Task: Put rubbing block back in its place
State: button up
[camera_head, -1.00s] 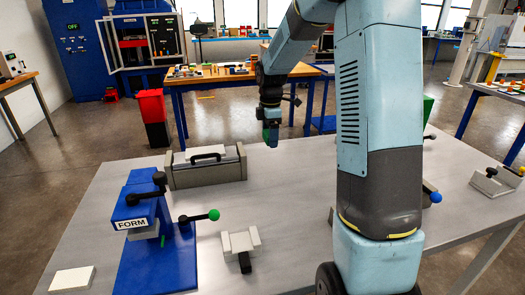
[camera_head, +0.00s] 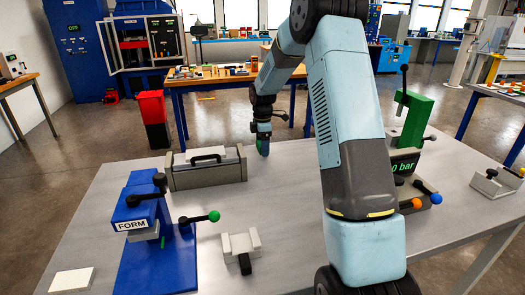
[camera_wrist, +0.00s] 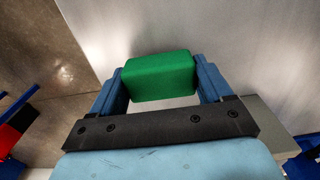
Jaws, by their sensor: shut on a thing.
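A green block (camera_wrist: 160,77), which I take to be the rubbing block, is between the two blue fingers of my gripper (camera_wrist: 162,82) in the wrist view. My gripper is shut on it. In the head view my gripper (camera_head: 263,149) points down near the far edge of the grey table (camera_head: 300,185), just right of the long grey box with a black handle. The green block shows there only as a small green patch, partly hidden by the fingers. Its place cannot be told for sure.
The grey box (camera_head: 208,177) stands left of my gripper. A blue FORM press (camera_head: 135,207) with levers is at the left front, and a grey notched holder (camera_head: 241,244) is in front. A green device with a bar display (camera_head: 404,160) stands right. The table's middle is clear.

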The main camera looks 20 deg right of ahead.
notch_tip(320, 180, down, 2)
jog(key=shift+f, duration=0.15)
jog(key=shift+s+f, duration=0.15)
jog(key=shift+f, duration=0.1)
